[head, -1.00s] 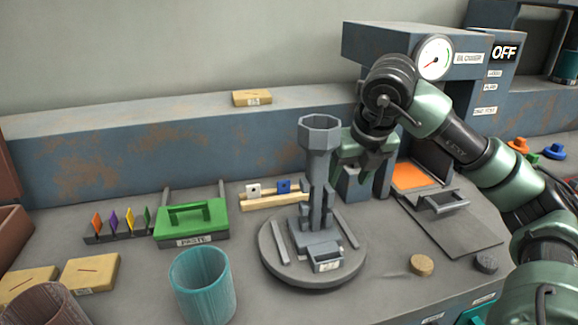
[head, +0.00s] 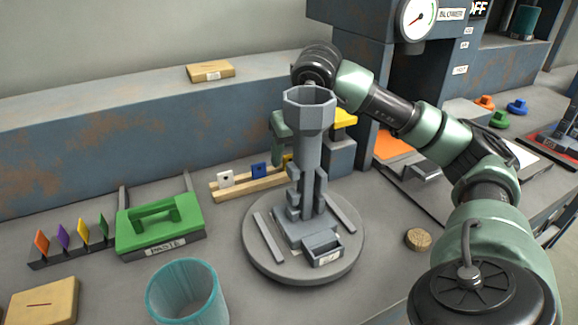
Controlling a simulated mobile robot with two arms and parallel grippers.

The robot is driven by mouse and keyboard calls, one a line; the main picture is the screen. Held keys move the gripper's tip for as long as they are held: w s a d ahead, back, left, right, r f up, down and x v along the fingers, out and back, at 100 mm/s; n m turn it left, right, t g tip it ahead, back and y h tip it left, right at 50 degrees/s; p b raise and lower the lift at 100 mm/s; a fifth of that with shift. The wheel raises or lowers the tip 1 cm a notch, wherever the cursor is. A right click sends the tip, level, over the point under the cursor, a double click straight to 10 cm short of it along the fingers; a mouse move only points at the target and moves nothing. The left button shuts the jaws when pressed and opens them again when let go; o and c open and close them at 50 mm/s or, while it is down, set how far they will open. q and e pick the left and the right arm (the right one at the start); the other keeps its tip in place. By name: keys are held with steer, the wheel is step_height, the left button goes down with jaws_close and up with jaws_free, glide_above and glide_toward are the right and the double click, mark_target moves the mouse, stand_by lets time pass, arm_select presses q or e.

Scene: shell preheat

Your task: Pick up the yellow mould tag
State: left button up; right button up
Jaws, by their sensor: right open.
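A yellow tag (head: 288,160) stands at the right end of a wooden rack (head: 238,187), mostly hidden by the grey tower and my right gripper. A white tag (head: 225,179) and a blue tag (head: 259,170) stand in the same rack to its left. My right gripper (head: 281,152) is open, behind the tower at the yellow tag. The tower hides part of its fingers, so I cannot tell whether they touch the tag. My left gripper is out of view.
The grey tower (head: 308,150) on a round base (head: 257,263) stands in front. A yellow part (head: 344,119) shows behind it. A cork disc (head: 418,239) lies right.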

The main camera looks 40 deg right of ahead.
steer(key=shift+w+d+f, duration=0.1)
steer(key=shift+w+f, duration=0.1)
steer(key=shift+f, duration=0.3)
jaws_close()
steer(key=shift+r, duration=0.1)
